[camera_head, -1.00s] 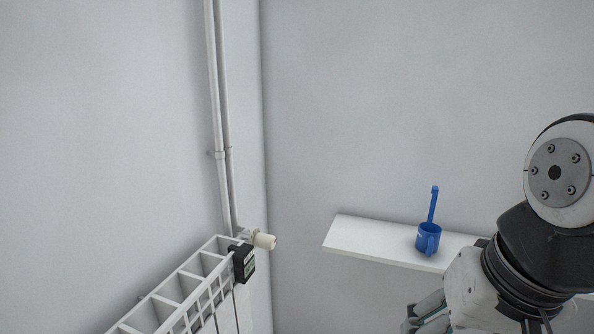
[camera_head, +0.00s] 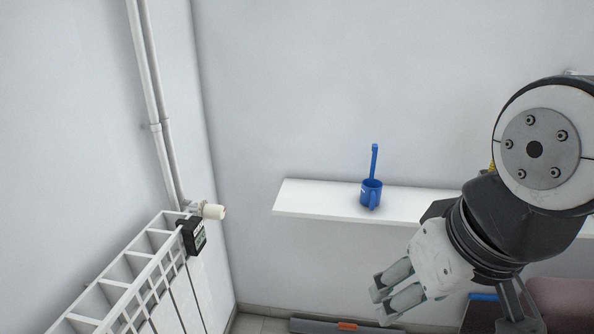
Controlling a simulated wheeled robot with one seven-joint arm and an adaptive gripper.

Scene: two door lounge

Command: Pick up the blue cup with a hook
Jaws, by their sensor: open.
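The blue cup (camera_head: 371,195) stands upright on a white wall shelf (camera_head: 310,202). A tall blue stick-like piece, possibly the hook, rises from the cup's top. The cup's handle faces me. My gripper (camera_head: 379,304) is below and in front of the shelf, lower than the cup and apart from it. It points down to the left, with its fingers apart and nothing seen between them. My arm covers part of the shelf's right side.
A white radiator (camera_head: 128,282) with a valve (camera_head: 213,211) stands at the left wall, with pipes (camera_head: 157,125) above it. A grey long object (camera_head: 315,325) lies on the floor below. A brownish object (camera_head: 562,303) is at the lower right. The shelf left of the cup is bare.

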